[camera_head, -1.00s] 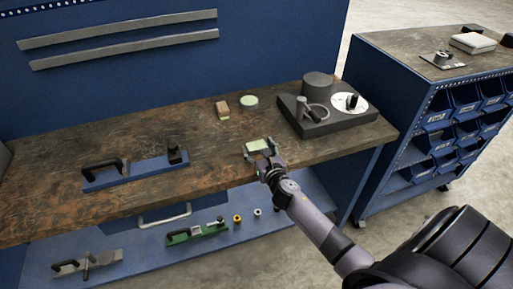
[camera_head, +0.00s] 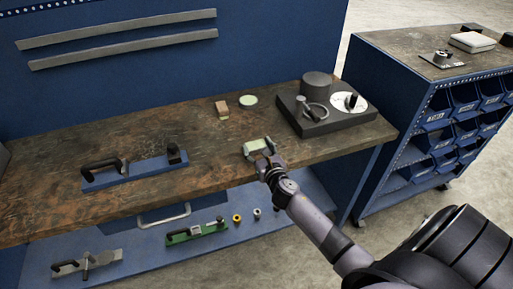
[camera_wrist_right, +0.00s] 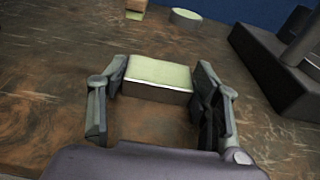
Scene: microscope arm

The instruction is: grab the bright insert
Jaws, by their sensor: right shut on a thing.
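The bright insert is a small block with a pale green top (camera_wrist_right: 158,72); in the head view it lies on the workbench near its front edge (camera_head: 257,145). My right gripper (camera_wrist_right: 160,88) has one finger on each side of the block and is shut on it; it also shows in the head view (camera_head: 262,155). The block looks level and at about bench height; I cannot tell whether it touches the bench. My left gripper is in neither view.
A dark fixture (camera_head: 325,120) with a cylinder and a white disc stands to the right. A small tan block (camera_head: 222,107) and a round pale green disc (camera_head: 249,100) lie behind. A blue plate (camera_head: 135,171) with a black handle is at left. Bare bench lies between.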

